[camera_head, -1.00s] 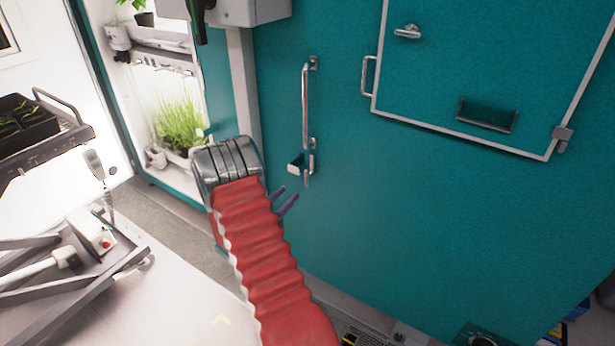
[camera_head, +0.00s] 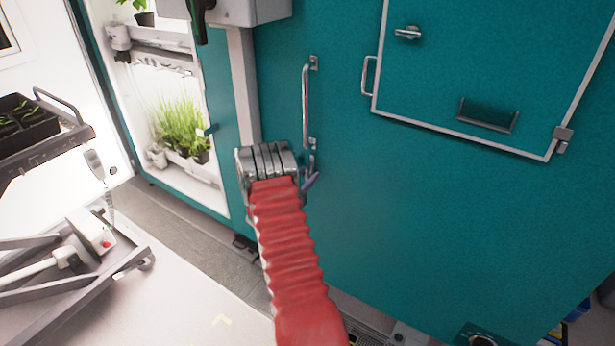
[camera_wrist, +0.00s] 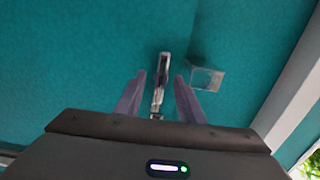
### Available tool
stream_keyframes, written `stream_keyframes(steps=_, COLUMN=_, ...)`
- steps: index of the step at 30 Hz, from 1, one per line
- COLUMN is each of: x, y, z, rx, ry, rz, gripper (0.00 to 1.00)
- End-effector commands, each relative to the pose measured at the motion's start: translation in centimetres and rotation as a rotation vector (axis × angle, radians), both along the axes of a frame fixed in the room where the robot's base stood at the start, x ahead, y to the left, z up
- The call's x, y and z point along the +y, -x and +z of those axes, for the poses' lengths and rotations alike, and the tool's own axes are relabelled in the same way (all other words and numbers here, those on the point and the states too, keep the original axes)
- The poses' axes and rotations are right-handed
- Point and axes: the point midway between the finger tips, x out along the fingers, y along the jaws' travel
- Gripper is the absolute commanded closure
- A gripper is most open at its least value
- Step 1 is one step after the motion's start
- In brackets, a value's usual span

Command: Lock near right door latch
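The teal door (camera_head: 420,220) fills the right of the head view and looks closed. Its metal latch (camera_head: 312,145) is below the long door handle, partly hidden by my wrist. In the wrist view the latch lever (camera_wrist: 157,96) stands between my two purple-grey fingers, with a pale square block (camera_wrist: 206,79) just right of them. My gripper (camera_wrist: 159,76) is open around the lever, with a visible gap on both sides. In the head view only a bit of my gripper (camera_head: 312,180) shows beside the wrist.
A long vertical handle (camera_head: 306,100) is above the latch. A framed hatch (camera_head: 490,60) with its own handle is at upper right. An open lit chamber with plants (camera_head: 180,125) is at left. A trolley (camera_head: 75,250) stands at lower left, with clear floor between.

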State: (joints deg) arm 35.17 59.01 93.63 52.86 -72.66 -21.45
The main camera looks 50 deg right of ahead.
Motion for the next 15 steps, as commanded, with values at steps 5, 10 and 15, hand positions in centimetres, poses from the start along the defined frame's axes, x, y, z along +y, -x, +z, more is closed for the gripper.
stream_keyframes(steps=5, x=-0.28, y=-0.01, z=-0.02, rx=0.001, ry=0.0, rz=0.0, gripper=0.65)
stream_keyframes(steps=10, x=-0.27, y=0.01, z=-0.01, rx=0.001, ry=0.0, rz=0.0, gripper=0.66)
stream_keyframes(steps=15, x=-0.27, y=0.01, z=-0.01, rx=0.001, ry=0.0, rz=0.0, gripper=0.78)
